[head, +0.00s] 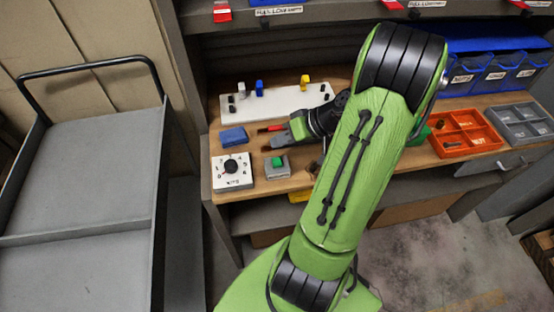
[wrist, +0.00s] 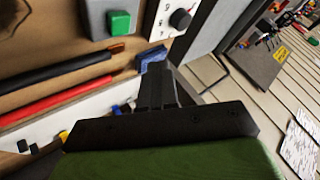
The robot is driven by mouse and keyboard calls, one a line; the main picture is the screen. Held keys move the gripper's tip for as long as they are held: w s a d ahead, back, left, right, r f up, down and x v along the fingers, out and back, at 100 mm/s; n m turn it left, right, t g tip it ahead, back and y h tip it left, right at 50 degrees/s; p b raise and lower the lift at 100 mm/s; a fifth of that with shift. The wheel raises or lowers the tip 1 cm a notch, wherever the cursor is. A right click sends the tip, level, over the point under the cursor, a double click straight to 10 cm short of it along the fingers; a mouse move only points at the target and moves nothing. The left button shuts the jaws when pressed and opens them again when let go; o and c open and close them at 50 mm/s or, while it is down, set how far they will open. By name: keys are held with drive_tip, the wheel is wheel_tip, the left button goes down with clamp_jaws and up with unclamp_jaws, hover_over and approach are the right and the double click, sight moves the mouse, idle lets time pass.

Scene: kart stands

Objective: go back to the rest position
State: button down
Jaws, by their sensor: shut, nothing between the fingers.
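My gripper (wrist: 157,75) is shut and empty, with its black fingers together in the wrist view. In the head view my arm reaches over the workbench (head: 212,197), and its green and black hand hangs above the middle of the left part. The hand partly hides what is below it. A red pen-like tool (wrist: 55,100) and a black one (wrist: 60,72) lie beside the fingers in the wrist view. A blue block (head: 233,137) lies to the left of the hand. It also shows just beyond the fingertips in the wrist view (wrist: 152,56).
A dial box (head: 232,173) and a green-button box (head: 277,163) stand at the bench's front. A white board (head: 270,102) with pegs lies behind. An orange tray (head: 466,132), grey tray (head: 522,122) and blue bins (head: 500,75) stand right. A shelf (head: 330,12) overhangs; a grey cart (head: 90,170) stands left.

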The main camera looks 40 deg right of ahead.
idle(0.4)
drive_tip(key=a+r+n+g+h, duration=0.1)
drive_tip(key=a+r+n+g, duration=0.1)
drive_tip(key=a+r, duration=0.35)
drive_tip(key=a+r+n+g+h, duration=0.1)
drive_tip(key=a+r+g+h, duration=0.1)
drive_tip(key=a, duration=0.6)
drive_tip(key=s+a+r+t+h, duration=0.1)
drive_tip(key=s+a+r, duration=0.5)
drive_tip(key=s, duration=0.4)
drive_tip(key=shift+s+a+t+h, duration=0.2)
drive_tip(key=shift+a+t+h, duration=0.2)
drive_tip(key=shift+a, duration=0.15)
